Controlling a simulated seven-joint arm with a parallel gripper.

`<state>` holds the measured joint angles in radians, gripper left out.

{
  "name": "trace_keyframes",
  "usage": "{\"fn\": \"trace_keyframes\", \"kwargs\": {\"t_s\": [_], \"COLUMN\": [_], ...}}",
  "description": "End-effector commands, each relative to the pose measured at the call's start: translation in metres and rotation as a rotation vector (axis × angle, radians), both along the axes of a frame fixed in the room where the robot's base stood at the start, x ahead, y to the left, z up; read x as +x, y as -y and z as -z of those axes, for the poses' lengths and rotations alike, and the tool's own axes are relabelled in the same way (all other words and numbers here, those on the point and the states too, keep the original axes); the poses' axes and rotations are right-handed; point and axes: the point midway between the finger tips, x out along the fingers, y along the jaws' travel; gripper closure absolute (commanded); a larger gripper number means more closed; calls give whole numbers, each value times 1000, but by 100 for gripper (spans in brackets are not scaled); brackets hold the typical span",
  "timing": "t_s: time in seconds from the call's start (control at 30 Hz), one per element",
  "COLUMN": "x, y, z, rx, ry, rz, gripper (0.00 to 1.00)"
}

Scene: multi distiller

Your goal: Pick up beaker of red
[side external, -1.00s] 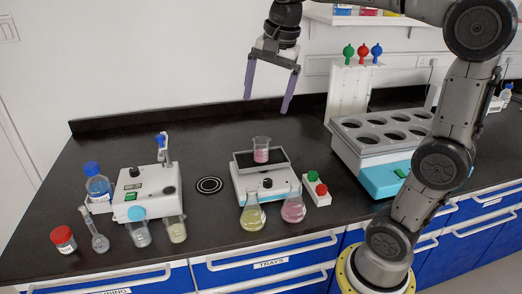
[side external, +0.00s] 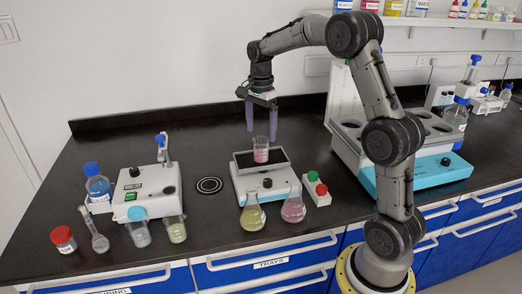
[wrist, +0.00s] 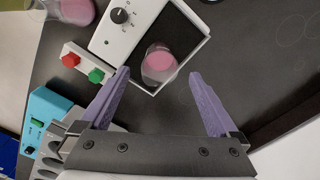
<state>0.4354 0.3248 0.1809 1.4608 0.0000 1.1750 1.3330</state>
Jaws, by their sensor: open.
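The beaker of red (side external: 261,152) is a small clear glass with pinkish-red liquid. It stands upright on the dark plate of the white stirrer (side external: 265,183) in the side external view. In the wrist view the beaker (wrist: 159,64) shows on the dark plate, ahead of the fingertips and between their lines. My gripper (side external: 261,132) has two purple fingers pointing down, spread apart and empty. It is behind the beaker, with its fingertips near the height of the beaker's rim. The fingers also show wide open in the wrist view (wrist: 158,72).
A flask of yellow liquid (side external: 252,213) and a flask of pink liquid (side external: 293,207) stand in front of the stirrer. A box with red and green knobs (side external: 317,190) is at its right. The water bath (side external: 425,170) stands further right. Bench behind the stirrer is clear.

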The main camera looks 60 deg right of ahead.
Motion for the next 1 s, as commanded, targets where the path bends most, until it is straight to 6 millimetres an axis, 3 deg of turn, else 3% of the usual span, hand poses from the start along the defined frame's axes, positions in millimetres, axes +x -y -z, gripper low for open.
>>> {"fn": "trace_keyframes", "kwargs": {"t_s": [0.27,0.6,0.87,0.9,1.0], "x": [-1,0,0,0,0], "y": [-1,0,0,0,0], "z": [21,64,67,67,67], "rx": [0,0,0,0,0], "ry": [-2,-1,0,0,0], "rz": [-1,-1,-1,-1,-1], "gripper": [4,4,4,6,24]}}
